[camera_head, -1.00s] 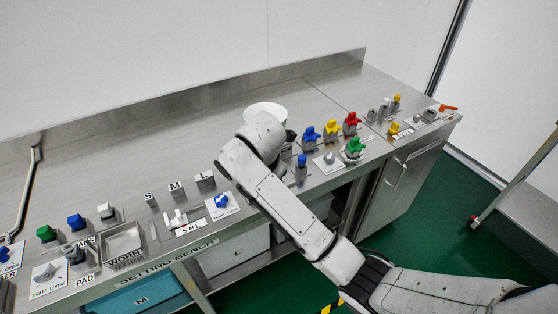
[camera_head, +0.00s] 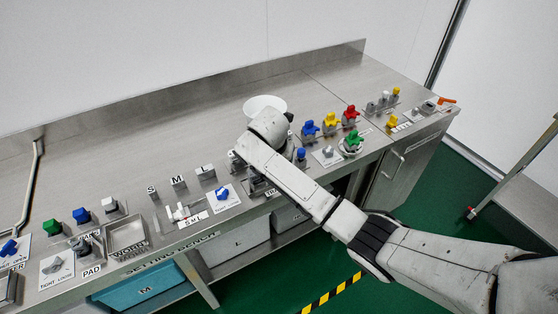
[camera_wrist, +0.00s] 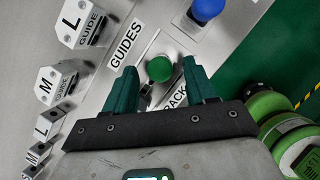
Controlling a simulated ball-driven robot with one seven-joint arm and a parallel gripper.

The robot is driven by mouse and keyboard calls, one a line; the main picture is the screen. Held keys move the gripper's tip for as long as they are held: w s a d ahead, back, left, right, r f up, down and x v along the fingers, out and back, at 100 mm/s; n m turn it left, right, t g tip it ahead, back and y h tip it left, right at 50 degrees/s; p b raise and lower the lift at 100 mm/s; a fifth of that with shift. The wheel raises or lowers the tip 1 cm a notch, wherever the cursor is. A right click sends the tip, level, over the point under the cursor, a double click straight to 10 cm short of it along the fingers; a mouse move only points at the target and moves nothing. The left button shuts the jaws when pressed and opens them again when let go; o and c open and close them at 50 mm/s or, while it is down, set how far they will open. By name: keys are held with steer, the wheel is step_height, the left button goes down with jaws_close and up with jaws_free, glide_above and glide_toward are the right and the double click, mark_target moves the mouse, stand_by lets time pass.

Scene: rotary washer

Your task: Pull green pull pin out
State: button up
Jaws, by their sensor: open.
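The green pull pin (camera_wrist: 159,70) shows in the wrist view as a round green knob on a steel panel, between the GUIDES and RACK labels. My gripper (camera_wrist: 161,64) is open, with its two dark green fingers on either side of the knob. The left finger appears close to the knob and the right finger a little apart from it. I cannot tell how far the fingertips reach down beside it. In the head view my arm hides the green pin and the gripper.
A blue knob (camera_wrist: 207,10) stands at the upper right of the wrist view. Guide blocks (camera_wrist: 82,23) line its left side. In the head view, blue, yellow, red and green knobs (camera_head: 351,141) stand right of my arm, and a white bowl (camera_head: 265,104) lies behind it.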

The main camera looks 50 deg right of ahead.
steer(key=shift+d+f, duration=0.15)
steer(key=shift+f, duration=0.3)
jaws_close()
stand_by(0.3)
steer(key=shift+w, duration=0.1)
